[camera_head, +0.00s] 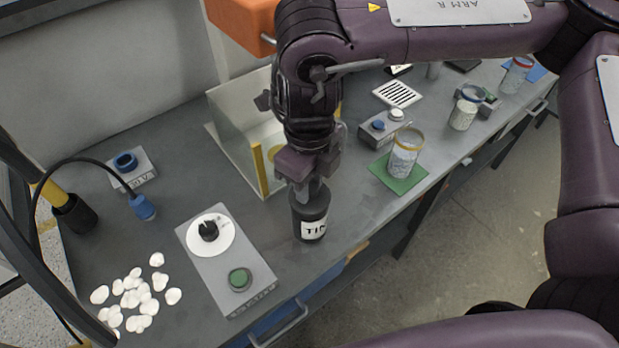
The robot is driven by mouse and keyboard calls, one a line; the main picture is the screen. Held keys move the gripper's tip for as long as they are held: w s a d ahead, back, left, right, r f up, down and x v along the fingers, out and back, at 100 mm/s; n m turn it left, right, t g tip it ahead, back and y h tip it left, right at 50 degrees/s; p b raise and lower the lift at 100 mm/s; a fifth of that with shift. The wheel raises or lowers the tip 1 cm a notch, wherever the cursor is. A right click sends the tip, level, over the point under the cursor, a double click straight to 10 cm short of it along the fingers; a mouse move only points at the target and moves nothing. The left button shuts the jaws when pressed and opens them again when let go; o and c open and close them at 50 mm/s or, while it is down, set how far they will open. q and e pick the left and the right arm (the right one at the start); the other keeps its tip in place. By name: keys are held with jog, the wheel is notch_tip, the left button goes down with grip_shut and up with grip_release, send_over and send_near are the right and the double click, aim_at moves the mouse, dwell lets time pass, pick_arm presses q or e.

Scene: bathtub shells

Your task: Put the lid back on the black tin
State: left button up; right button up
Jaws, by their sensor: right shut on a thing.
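The black tin (311,222), with a white label reading "TIN", stands upright on the grey bench near its front edge. My right gripper (310,190) points down from above, directly over the tin's mouth. It is shut on what looks like the dark lid at the tin's top. The fingers and the steep view hide most of the lid, so I cannot tell whether it is seated. My left gripper is not in view.
Left of the tin is a grey panel (256,297) with a dial and green button, then white shells (140,300). Behind is an open-topped box (232,120) with a yellow edge. To the right, a jar (404,155) stands on a green mat (385,174).

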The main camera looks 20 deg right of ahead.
jog(key=o, duration=1.5)
jog(key=shift+r, duration=0.1)
jog(key=shift+r+p, duration=3.45)
jog(key=shift+p, duration=0.3)
grip_shut()
